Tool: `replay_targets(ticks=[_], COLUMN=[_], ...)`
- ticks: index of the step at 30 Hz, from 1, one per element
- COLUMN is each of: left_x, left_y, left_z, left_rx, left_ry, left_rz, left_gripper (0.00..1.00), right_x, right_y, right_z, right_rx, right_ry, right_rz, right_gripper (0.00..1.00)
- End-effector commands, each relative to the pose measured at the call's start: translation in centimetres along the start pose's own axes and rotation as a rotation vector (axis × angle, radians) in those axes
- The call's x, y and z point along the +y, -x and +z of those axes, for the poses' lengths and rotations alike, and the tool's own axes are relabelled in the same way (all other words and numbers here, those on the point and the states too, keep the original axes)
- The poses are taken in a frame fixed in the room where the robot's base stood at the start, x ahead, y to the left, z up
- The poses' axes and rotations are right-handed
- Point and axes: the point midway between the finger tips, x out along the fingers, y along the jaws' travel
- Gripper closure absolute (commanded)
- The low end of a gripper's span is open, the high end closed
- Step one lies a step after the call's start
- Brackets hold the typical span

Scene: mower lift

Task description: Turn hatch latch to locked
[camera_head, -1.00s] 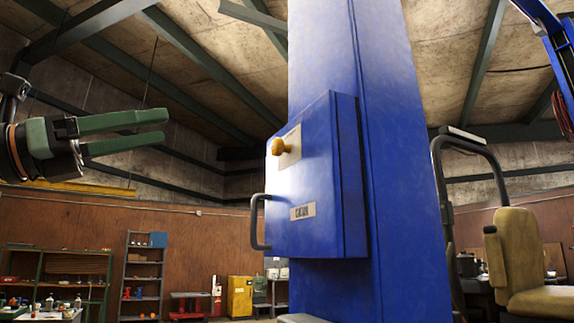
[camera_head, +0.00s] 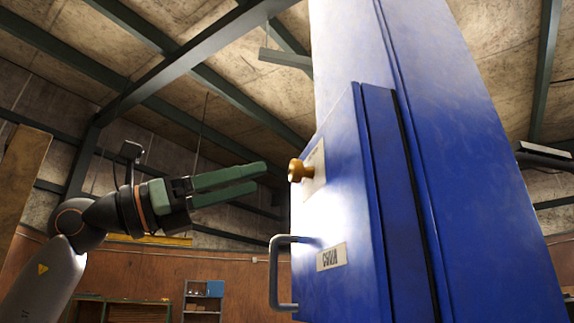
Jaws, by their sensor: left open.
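The hatch latch (camera_head: 299,170) is a yellow-orange knob on a pale plate (camera_head: 314,174) on the front of the blue hatch (camera_head: 342,205). The hatch is a box door on a tall blue column (camera_head: 450,130). My left gripper (camera_head: 264,178) has green fingers and is open and empty. It points right toward the latch, with a small gap in the picture between the fingertips and the knob; I cannot tell the depth between them. My right gripper is not in view.
A grey bar handle (camera_head: 279,272) sticks out from the hatch's left edge below the latch. A label plate (camera_head: 331,257) is beside it. Shelves (camera_head: 203,300) stand far back against the brown wall.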

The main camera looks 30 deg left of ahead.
Motion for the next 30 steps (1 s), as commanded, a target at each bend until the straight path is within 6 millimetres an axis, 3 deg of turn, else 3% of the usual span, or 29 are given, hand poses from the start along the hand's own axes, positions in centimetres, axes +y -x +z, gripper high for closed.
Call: replay_targets(ticks=[3,9,15,23,30], left_x=[-0.1,-0.1,0.0,0.0,0.0], left_y=[-2.7,-5.7,-6.9,-7.0,-7.0], left_z=[0.2,0.2,0.1,0.0,0.0], left_rx=[0.003,0.001,-0.001,-0.001,-0.001], left_ry=[0.0,0.0,0.001,0.0,0.0], left_rz=[-0.003,-0.001,0.0,0.0,0.0], left_gripper=[0.23,0.23,0.23,0.23,0.49], right_x=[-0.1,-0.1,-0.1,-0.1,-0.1], right_y=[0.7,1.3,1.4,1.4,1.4], right_z=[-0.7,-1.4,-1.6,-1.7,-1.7], right_rx=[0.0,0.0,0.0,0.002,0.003], right_ry=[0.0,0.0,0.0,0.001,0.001], right_rz=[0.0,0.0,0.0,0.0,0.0], right_gripper=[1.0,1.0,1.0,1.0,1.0])
